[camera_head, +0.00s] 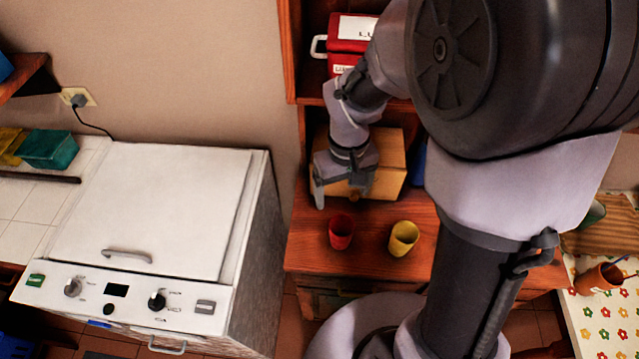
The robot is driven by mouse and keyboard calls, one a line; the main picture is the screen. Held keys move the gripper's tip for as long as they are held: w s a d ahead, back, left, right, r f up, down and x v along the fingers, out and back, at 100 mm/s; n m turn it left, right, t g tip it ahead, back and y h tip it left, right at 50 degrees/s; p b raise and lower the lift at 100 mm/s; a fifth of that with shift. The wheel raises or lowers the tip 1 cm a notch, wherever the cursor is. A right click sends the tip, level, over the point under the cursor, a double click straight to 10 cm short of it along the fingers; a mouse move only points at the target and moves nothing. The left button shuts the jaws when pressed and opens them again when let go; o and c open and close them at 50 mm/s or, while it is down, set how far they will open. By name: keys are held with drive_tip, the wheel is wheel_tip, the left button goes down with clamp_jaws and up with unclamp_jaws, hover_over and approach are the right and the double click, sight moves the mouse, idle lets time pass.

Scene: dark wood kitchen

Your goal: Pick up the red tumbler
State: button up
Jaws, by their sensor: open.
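The red tumbler (341,232) stands upright on the wooden counter (305,245), near its front left part. My gripper (338,197) is open and hangs behind and above the red tumbler, with nothing seen between its fingers. One fingertip shows at its left; the other is partly hidden by the gripper body. I cannot tell the exact gap between the gripper and the tumbler.
A yellow tumbler (403,238) stands just right of the red one. A wooden box (388,175) is behind my gripper. A red box (350,32) sits on the shelf above. A white stove (150,215) stands left. A brown cup (597,279) is far right.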

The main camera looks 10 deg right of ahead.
drive_tip(key=b, duration=0.4)
approach(342, 227)
drive_tip(key=s+a, duration=0.1)
drive_tip(key=s, duration=0.2)
drive_tip(key=f, duration=0.1)
drive_tip(key=f+b, duration=0.1)
drive_tip(key=f, duration=0.3)
drive_tip(key=shift+w+f+b, duration=0.2)
drive_tip(key=shift+w+b, duration=0.1)
drive_tip(key=shift+b, duration=0.1)
drive_tip(key=shift+r, duration=0.15)
drive_tip(key=c, duration=1.4)
